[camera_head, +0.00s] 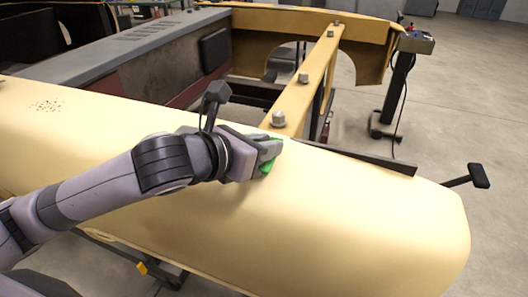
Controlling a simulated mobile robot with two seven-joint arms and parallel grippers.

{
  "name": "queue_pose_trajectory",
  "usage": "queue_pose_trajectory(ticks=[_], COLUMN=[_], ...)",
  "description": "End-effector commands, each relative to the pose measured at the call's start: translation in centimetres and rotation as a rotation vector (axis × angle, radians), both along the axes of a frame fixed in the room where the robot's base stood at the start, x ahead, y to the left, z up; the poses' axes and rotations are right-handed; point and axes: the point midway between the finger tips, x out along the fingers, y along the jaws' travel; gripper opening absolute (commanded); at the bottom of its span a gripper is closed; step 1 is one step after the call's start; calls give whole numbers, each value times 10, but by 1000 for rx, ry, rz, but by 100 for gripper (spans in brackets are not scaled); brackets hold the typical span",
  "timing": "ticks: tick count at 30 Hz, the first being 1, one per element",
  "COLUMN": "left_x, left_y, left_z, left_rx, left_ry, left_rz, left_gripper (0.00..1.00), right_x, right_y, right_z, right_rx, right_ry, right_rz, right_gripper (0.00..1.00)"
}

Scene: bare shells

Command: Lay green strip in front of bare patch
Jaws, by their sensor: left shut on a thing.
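My left gripper (274,152) is shut on the green strip (269,166), of which only a small part shows at the fingertips. Gripper and strip are at the top of the cream-coloured shell (350,220), close to its far edge; I cannot tell whether the strip touches the surface. A patch of small dark specks (47,106) lies on the shell at the far left, well away from the gripper; I cannot tell whether this is the bare patch. My right gripper is not in view.
A cream beam with several bolts (304,78) runs back from the shell behind the gripper. A dark strip-like edge (375,160) lies along the shell's far side. A black handle (478,176) sticks out at the right. A dark stand (398,85) is beyond. The shell's right part is clear.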

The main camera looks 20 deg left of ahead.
Motion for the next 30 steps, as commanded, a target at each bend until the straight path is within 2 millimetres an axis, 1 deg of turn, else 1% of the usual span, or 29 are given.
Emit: queue_pose_trajectory(ticks=[1,4,17,18,19,20,27,30], left_x=[0,-1,0,0,0,0,0,0], left_y=[0,0,0,0,0,0,0,0], left_z=[-8,-16,-22,-21,-21,-21,-21,-17], left_rx=[-1,-1,0,0,0,0,0,-1], left_ry=[6,3,0,0,0,0,0,-1], left_rz=[0,-1,-1,-1,-1,-1,-1,-1], left_gripper=[0,0,0,31,40,46,46,46], right_x=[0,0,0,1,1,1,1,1], right_y=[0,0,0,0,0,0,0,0], right_z=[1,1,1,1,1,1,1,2], right_rx=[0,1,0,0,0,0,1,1], right_ry=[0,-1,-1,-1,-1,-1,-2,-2], right_rz=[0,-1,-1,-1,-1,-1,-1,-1], right_gripper=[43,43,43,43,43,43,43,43])
